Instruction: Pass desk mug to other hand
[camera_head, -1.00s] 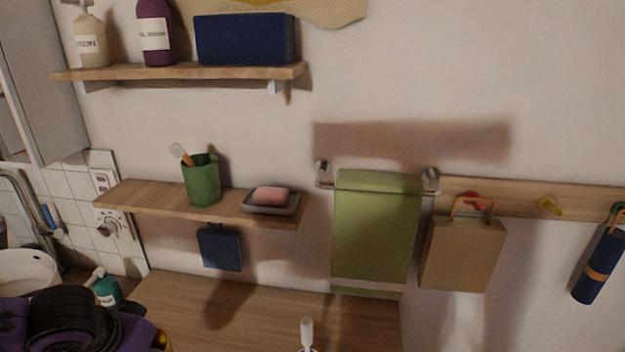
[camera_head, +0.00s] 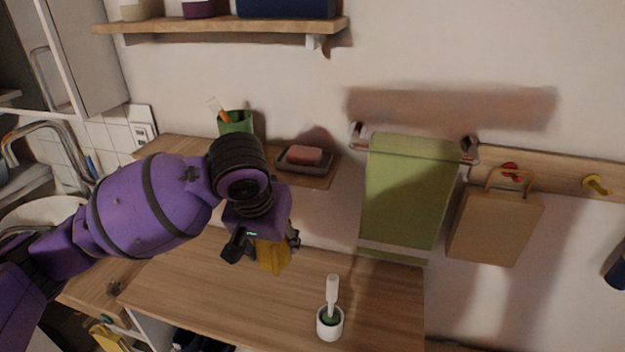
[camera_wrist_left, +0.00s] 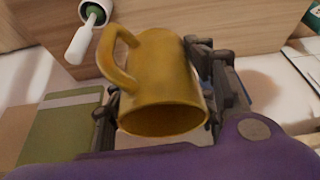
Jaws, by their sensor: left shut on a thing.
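The desk mug is yellow. In the left wrist view the mug (camera_wrist_left: 165,85) sits between the fingers of my left gripper (camera_wrist_left: 155,90), with its open mouth toward the camera and its handle to the left. In the head view my left gripper (camera_head: 265,240) reaches in from the left and holds the mug (camera_head: 272,257) above the wooden counter. The gripper is shut on the mug's body, and my wrist hides part of it. My right gripper is in neither view.
A white holder with a white-handled brush (camera_head: 330,318) stands on the wooden counter (camera_head: 385,295). Above are a shelf with a green cup (camera_head: 236,124) and a soap dish (camera_head: 305,158), a green towel (camera_head: 408,190) on a rail, and a hanging paper bag (camera_head: 495,225). The counter's right part is clear.

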